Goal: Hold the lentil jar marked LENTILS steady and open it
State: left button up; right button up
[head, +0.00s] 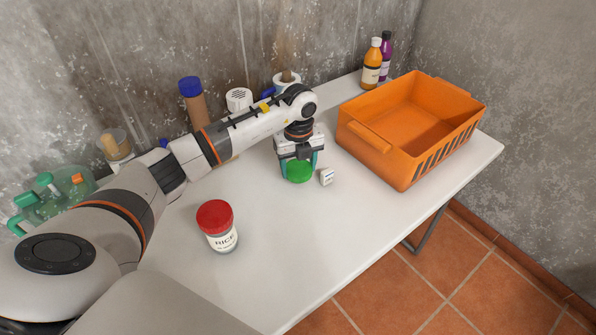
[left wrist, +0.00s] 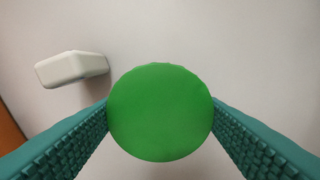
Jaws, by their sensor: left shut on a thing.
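A round green lid (head: 299,172) sits between the fingers of my left gripper (head: 298,160), low over the white table. In the left wrist view, the green lid (left wrist: 160,112) faces the camera, with a teal ribbed finger close on each side. The left gripper is shut on this green-lidded jar. The jar's body and label are hidden beneath the lid and fingers, so I cannot read LENTILS on it. A jar marked RICE (head: 218,226) with a red lid stands upright, nearer and to the left. My right gripper is not in view.
A small white block (head: 327,177) lies just right of the gripper. An orange crate (head: 369,139) stands at the right, with two bottles (head: 373,64) behind it. A blue-capped container (head: 191,98) and other items line the wall. The front middle of the table (head: 290,240) is clear.

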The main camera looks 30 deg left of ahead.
aim_at(299, 168)
pick_arm(q)
jog(key=shift+f, duration=1.3)
jog(key=shift+f, duration=0.15)
jog(key=o, duration=1.1)
notch_tip(299, 168, up, 12)
jog(key=shift+r+b, duration=0.2)
jog(key=shift+b, duration=0.1)
jog(key=shift+f, duration=0.1)
